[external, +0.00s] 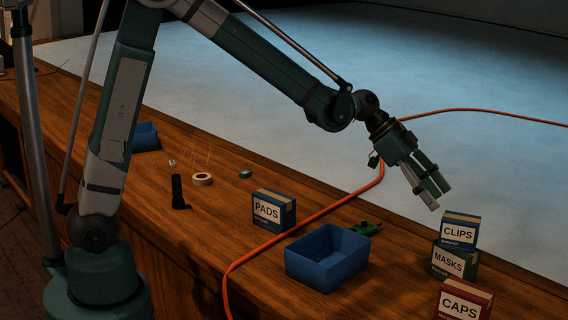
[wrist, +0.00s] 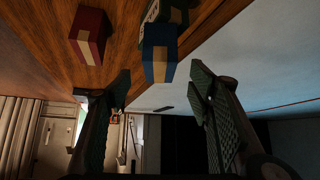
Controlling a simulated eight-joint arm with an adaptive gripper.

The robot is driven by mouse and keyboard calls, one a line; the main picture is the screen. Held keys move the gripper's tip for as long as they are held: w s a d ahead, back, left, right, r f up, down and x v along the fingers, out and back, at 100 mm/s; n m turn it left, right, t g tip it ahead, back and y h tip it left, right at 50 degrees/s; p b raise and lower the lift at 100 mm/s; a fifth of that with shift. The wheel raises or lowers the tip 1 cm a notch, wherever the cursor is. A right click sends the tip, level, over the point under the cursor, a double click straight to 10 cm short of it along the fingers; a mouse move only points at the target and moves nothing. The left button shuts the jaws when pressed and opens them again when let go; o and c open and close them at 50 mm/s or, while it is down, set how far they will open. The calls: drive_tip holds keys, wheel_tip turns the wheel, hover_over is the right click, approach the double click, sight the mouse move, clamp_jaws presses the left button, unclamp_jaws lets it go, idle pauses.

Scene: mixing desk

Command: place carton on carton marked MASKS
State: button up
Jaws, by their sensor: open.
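The blue carton marked CLIPS (external: 458,232) sits on top of the green carton marked MASKS (external: 454,263) at the right of the desk. In the wrist view the CLIPS carton (wrist: 160,56) shows in front of the fingers, with part of the green MASKS carton (wrist: 170,12) behind it. My gripper (external: 437,196) is open and empty, above and to the left of the CLIPS carton. In the wrist view its two fingers (wrist: 160,88) are spread apart, and the CLIPS carton appears beyond their tips, apart from them.
A red CAPS carton (external: 465,301) stands in front of the stack, and a PADS carton (external: 273,211) stands left. An open blue bin (external: 327,257) sits between them. An orange cable (external: 300,226) crosses the desk. A tape roll (external: 202,180) and dark upright object (external: 178,193) lie farther left.

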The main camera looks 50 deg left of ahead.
drive_tip(key=s+a+r+n+t+y, duration=0.1)
drive_tip(key=s+a+r+n, duration=0.15)
drive_tip(key=s+a, duration=0.4)
drive_tip(key=s+a+r+n+y, duration=0.1)
drive_tip(key=s+a+r+n, duration=0.15)
drive_tip(key=a, duration=0.65)
drive_tip(key=s+a+r+n+t+y, duration=0.1)
drive_tip(key=s+a+r+y, duration=0.15)
drive_tip(key=s+a, duration=0.4)
drive_tip(key=s+a+f+n+t+y, duration=0.1)
drive_tip(key=s+a+n, duration=0.6)
drive_tip(key=s+a, duration=1.2)
drive_tip(key=a+f+y, duration=0.1)
drive_tip(key=a+y, duration=0.1)
drive_tip(key=shift+s+f+t+y, duration=0.2)
drive_tip(key=shift+f+t+y, duration=0.1)
drive_tip(key=shift+y, duration=0.05)
